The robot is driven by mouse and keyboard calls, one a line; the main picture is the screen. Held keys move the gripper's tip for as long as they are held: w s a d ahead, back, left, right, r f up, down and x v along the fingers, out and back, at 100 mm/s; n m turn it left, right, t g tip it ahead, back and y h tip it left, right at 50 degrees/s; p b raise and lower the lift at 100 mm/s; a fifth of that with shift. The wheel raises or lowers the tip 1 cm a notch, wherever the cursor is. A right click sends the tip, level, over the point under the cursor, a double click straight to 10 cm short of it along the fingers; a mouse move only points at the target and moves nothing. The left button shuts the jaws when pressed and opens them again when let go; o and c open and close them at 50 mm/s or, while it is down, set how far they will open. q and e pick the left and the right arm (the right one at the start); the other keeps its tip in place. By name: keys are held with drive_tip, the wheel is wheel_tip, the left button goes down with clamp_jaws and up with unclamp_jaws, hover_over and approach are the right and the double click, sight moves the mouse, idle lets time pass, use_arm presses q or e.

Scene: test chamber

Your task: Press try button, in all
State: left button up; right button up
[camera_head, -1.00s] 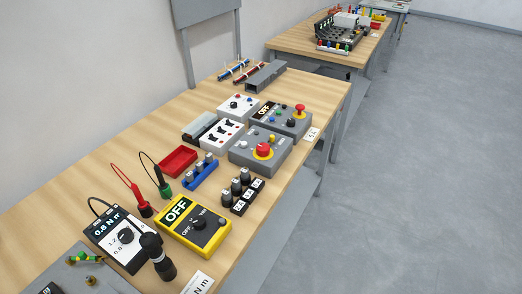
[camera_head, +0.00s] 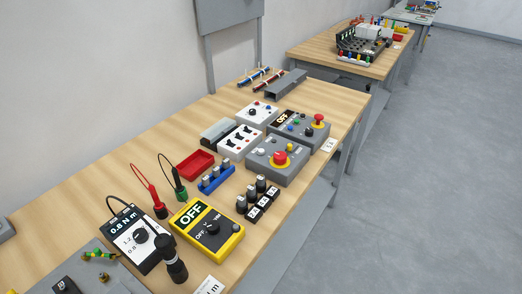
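Several control boxes with buttons stand on the wooden table, but I cannot read a "try" label. A grey box (camera_head: 292,174) carries a big red button (camera_head: 280,158) on a yellow ring and a white button (camera_head: 260,151). A white box (camera_head: 257,113) has a black knob with red and blue buttons. A white box with black switches (camera_head: 240,139) stands nearer. Neither gripper is in view.
Nearer are a yellow meter reading "OFF" (camera_head: 207,228), a torque box reading "0.8 N m" (camera_head: 132,238), red and green probes, a red tray (camera_head: 194,165) and black blocks (camera_head: 262,202). A second table (camera_head: 330,57) stands behind. The floor at right is clear.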

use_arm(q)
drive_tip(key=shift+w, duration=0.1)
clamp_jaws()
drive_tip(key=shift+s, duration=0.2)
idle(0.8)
